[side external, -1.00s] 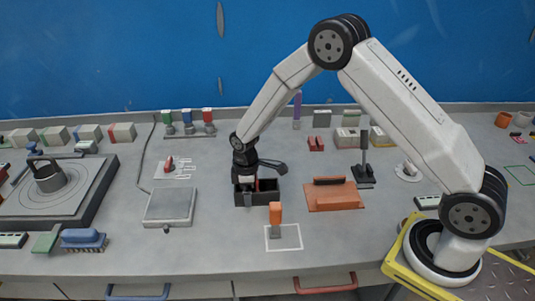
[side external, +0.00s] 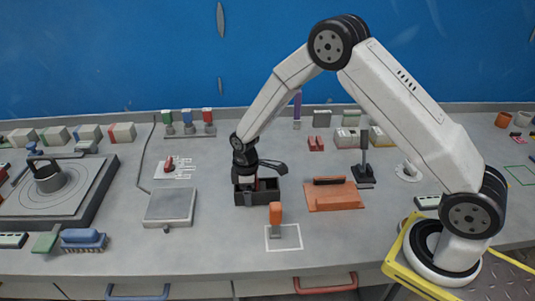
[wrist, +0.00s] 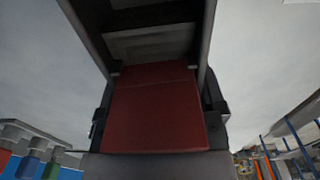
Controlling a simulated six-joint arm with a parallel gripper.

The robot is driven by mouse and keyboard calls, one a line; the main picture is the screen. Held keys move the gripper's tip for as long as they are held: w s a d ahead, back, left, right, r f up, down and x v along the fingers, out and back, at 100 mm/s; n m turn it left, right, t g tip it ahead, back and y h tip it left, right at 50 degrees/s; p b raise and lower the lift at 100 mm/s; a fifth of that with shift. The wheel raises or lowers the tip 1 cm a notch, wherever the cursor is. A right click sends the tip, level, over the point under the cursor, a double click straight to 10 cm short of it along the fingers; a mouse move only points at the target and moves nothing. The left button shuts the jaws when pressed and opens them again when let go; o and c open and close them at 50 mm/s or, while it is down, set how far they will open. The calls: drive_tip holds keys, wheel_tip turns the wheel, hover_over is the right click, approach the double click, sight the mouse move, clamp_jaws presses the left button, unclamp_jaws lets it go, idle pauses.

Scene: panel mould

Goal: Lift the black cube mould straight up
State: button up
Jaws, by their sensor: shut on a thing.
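The black cube mould (side external: 268,197) is an open, dark box with compartments on the grey bench, left of the picture's middle. My gripper (side external: 249,187) points down into it from above, shut on the mould. A dark red face (wrist: 155,115) fills the middle of the wrist view, with dark walls of the mould (wrist: 150,20) above it. The fingertips' exact contact is hidden. I cannot see a clear gap under the mould; it looks level.
An orange-handled tool (side external: 275,215) stands in front of the mould, at a white outlined square (side external: 284,243). A brown-orange tray (side external: 335,200) lies to the right. A grey scale (side external: 170,207) is to the left. A black stand (side external: 364,178) is farther right.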

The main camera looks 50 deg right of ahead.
drive_tip(key=shift+r, duration=0.45)
drive_tip(key=shift+r, duration=0.25)
drive_tip(key=shift+r, duration=0.35)
drive_tip(key=shift+r, duration=0.35)
drive_tip(key=shift+r, duration=0.35)
drive_tip(key=shift+r, duration=0.35)
drive_tip(key=shift+r, duration=0.35)
drive_tip(key=shift+r, duration=0.35)
drive_tip(key=shift+r, duration=0.35)
